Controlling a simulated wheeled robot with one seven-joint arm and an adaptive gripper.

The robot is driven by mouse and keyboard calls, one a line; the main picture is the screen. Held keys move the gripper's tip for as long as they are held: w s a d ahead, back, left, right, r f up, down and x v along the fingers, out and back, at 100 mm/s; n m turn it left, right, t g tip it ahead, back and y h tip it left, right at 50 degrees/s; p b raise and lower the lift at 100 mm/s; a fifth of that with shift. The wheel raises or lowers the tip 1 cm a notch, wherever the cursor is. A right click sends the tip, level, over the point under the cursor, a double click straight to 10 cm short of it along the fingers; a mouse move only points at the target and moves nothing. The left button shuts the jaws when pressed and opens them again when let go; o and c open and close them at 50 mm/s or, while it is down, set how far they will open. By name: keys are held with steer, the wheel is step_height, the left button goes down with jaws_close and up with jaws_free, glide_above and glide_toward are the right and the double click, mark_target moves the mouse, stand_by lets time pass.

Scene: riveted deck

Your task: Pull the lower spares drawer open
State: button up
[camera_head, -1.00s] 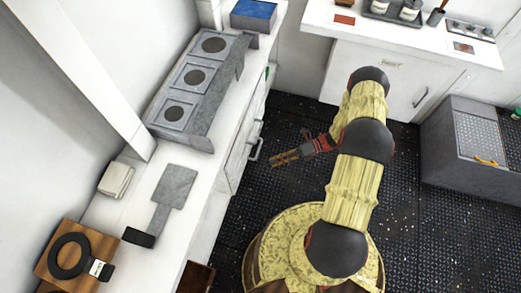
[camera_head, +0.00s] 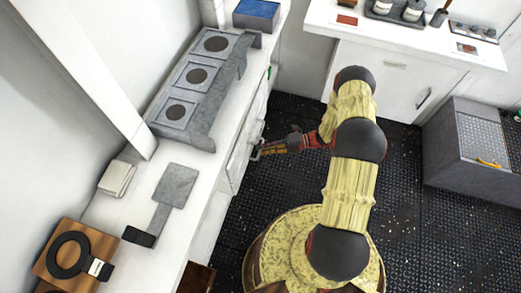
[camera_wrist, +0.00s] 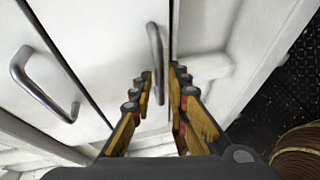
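The lower spares drawer shows in the wrist view as a white front (camera_wrist: 115,40) with a grey metal bar handle (camera_wrist: 154,45). It looks shut, level with the front beside it. My gripper (camera_wrist: 162,76) is open, with one finger on each side of this handle. I cannot tell whether either finger touches the bar. In the head view my gripper (camera_head: 260,152) is at the lower handle on the left cabinet's face and largely hides it. Another white front (camera_wrist: 25,85) with its own bar handle (camera_wrist: 42,88) is to the left in the wrist view.
The left counter (camera_head: 205,165) carries a grey three-well unit (camera_head: 195,85) and a blue-topped box (camera_head: 255,14). A grey chest (camera_head: 470,150) stands at the right. The dark floor (camera_head: 285,185) before the drawers is clear.

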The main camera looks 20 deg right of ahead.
steer(key=shift+w+a+f, duration=0.15)
steer(key=shift+a, duration=0.45)
jaws_close()
stand_by(0.4)
